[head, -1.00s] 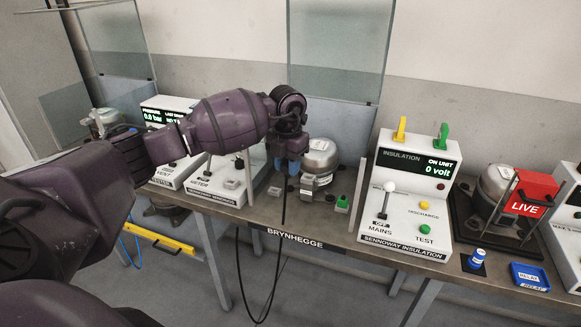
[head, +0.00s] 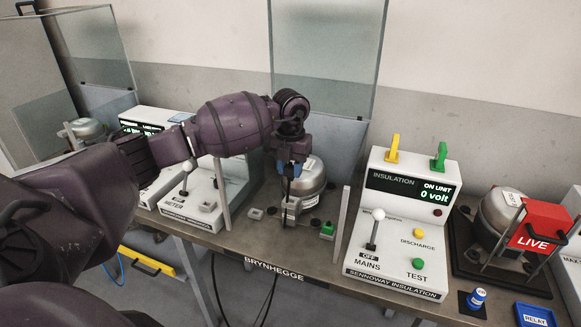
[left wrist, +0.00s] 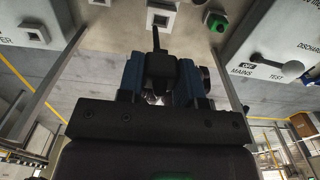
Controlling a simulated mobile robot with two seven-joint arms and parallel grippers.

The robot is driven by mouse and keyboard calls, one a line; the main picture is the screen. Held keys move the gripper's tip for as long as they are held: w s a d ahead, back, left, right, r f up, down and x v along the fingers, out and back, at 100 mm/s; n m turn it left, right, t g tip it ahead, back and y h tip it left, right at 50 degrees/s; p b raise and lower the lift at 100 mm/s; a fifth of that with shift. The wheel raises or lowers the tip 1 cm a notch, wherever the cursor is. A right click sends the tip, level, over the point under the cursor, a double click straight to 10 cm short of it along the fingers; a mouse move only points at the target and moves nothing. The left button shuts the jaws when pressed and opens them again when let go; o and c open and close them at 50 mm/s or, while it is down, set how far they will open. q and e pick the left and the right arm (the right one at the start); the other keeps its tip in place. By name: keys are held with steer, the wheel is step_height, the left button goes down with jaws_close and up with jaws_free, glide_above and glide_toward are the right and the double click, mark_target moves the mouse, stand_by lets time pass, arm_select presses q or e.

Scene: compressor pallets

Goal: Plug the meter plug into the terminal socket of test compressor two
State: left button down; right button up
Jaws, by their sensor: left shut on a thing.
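My left gripper (head: 290,168) points down in front of the middle compressor (head: 313,180), a silver dome with a white label. Its blue fingers are shut on the black meter plug (left wrist: 158,66), whose cable hangs past the bench's front edge. In the left wrist view the gripper (left wrist: 160,75) holds the plug between both fingers. The gripper hides part of the compressor. My right gripper is not in view.
The meter unit (head: 190,205) stands left. The insulation tester (head: 400,225), reading 0 volt, stands right. Upright posts (head: 341,213) flank the compressor. A green button box (head: 327,231) is close by. A red LIVE sign (head: 535,225) stands at another compressor, far right.

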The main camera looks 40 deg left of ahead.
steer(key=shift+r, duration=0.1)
arm_select(q)
steer(key=shift+f+b, duration=0.55)
steer(key=shift+f, duration=0.8)
steer(key=shift+f+b, duration=0.55)
steer(key=shift+f, duration=1)
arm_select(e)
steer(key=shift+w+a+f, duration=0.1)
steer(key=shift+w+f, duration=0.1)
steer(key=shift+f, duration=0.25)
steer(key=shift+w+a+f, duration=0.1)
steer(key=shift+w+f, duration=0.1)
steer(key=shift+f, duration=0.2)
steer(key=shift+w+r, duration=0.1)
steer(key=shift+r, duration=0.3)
arm_select(q)
steer(key=shift+f, duration=1.25)
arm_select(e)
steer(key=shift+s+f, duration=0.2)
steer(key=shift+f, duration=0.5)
arm_select(q)
steer(key=c, duration=0.7)
jaws_free()
